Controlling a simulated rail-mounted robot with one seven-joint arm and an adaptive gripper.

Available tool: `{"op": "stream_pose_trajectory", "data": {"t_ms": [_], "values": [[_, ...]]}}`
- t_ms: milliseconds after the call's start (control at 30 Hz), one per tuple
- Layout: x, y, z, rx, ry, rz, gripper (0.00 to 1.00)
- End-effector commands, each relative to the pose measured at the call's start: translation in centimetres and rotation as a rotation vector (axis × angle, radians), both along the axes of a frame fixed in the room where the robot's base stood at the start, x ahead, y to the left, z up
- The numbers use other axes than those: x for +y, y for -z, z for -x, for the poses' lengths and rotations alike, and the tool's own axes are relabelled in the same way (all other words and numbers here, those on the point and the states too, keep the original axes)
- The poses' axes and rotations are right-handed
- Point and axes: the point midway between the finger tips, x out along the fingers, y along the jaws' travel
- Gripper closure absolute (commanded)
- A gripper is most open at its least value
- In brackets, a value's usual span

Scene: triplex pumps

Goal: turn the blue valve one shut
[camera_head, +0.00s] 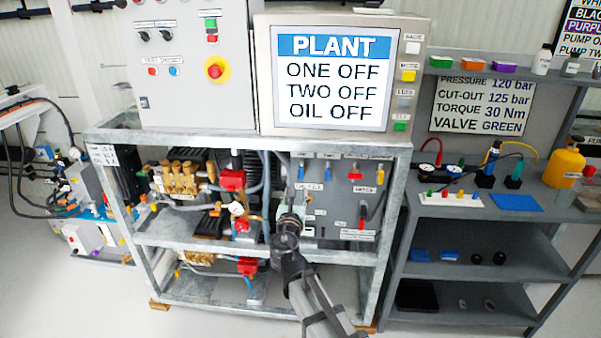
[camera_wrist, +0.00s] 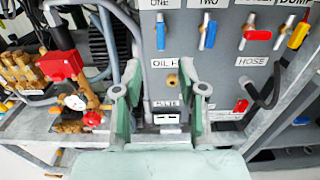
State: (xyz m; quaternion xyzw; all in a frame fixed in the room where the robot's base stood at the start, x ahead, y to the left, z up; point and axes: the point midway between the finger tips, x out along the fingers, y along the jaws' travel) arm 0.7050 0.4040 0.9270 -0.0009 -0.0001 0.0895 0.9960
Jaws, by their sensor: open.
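Blue valve one (camera_wrist: 160,33) is a lever on the grey panel, under the label "ONE" at the top of the wrist view; its handle looks upright. In the head view blue valve one (camera_head: 301,171) is small, above my gripper (camera_head: 289,212). In the wrist view my gripper (camera_wrist: 160,72) has two pale green fingers spread apart with nothing between them. Its fingers point at the panel below the lever, apart from it in the picture. The exact depth gap to the panel cannot be told.
A second blue lever (camera_wrist: 209,31) under "TWO", a red lever (camera_wrist: 257,35) and a yellow lever (camera_wrist: 299,34) stand to the right. A red hose lever (camera_wrist: 240,107) is lower. The frame top shows a screen (camera_head: 333,78) reading "ONE OFF".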

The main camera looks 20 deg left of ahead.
Motion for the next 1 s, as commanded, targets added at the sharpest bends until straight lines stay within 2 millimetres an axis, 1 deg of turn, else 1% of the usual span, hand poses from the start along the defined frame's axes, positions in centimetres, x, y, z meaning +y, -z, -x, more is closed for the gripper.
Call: {"op": "stream_pose_trajectory", "data": {"t_ms": [33, 100, 400, 500, 700, 833, 1000], "values": [[0.4, -0.1, -1.4, 0.000, 0.003, 0.000, 0.59], [0.7, -0.1, -2.8, 0.000, 0.001, 0.000, 0.59], [1.6, -0.1, -8.6, 0.000, 0.002, -0.001, 0.59], [1.9, -0.1, -10.3, 0.000, 0.002, -0.002, 0.59], [2.3, 0.0, -12.4, 0.000, 0.001, -0.002, 0.59], [2.3, 0.0, -13.0, 0.000, 0.002, -0.002, 0.59], [2.3, 0.0, -13.2, 0.000, 0.001, -0.002, 0.59]]}}
